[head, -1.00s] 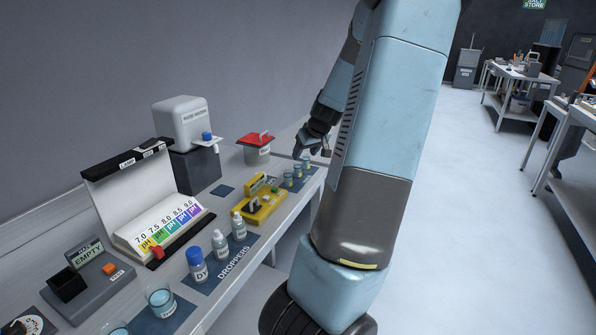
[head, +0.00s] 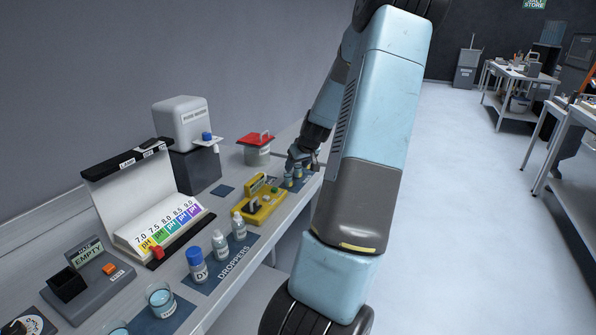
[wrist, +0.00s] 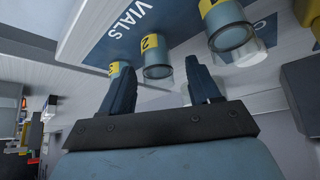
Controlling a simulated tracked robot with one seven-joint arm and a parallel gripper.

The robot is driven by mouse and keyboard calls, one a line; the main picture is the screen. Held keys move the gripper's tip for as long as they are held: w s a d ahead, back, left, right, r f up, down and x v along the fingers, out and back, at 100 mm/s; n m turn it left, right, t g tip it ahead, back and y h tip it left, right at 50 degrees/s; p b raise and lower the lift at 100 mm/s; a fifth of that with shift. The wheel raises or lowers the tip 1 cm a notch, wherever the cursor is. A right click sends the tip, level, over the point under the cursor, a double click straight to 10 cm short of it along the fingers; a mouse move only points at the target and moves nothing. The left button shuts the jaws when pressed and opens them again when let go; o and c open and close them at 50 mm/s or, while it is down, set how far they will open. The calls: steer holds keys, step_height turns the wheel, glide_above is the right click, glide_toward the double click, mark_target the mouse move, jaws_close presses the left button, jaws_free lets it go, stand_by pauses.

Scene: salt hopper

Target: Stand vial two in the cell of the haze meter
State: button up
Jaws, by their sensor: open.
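My gripper (head: 302,162) is open over the vial row at the far end of the bench. In the wrist view its two fingers (wrist: 160,68) lie apart, with vial two (wrist: 156,54) showing between and beyond their tips, not gripped. Vial two has a yellow label with a 2 and stands on the dark mat marked VIALS. A larger-looking vial (wrist: 228,32) stands to its right, and another (wrist: 115,68) is partly hidden by the left finger. The haze meter (head: 102,285), a grey unit whose display reads EMPTY, is at the near left, with its square black cell (head: 68,285).
A yellow device (head: 264,207) and a red-lidded pot (head: 257,148) stand near the vials. Dropper bottles (head: 220,243), a pH chart stand (head: 160,225) and a glass beaker (head: 160,299) line the bench toward the meter. Open floor lies right of the bench.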

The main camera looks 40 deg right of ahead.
steer(key=shift+x, duration=1)
jaws_close()
steer(key=shift+s+r, duration=0.2)
steer(key=shift+r, duration=1.65)
steer(key=s+a+r, duration=0.7)
steer(key=s+r, duration=0.2)
steer(key=s, duration=0.2)
steer(key=shift+s, duration=0.3)
steer(key=shift+a+r, duration=0.15)
steer(key=shift+r, duration=0.05)
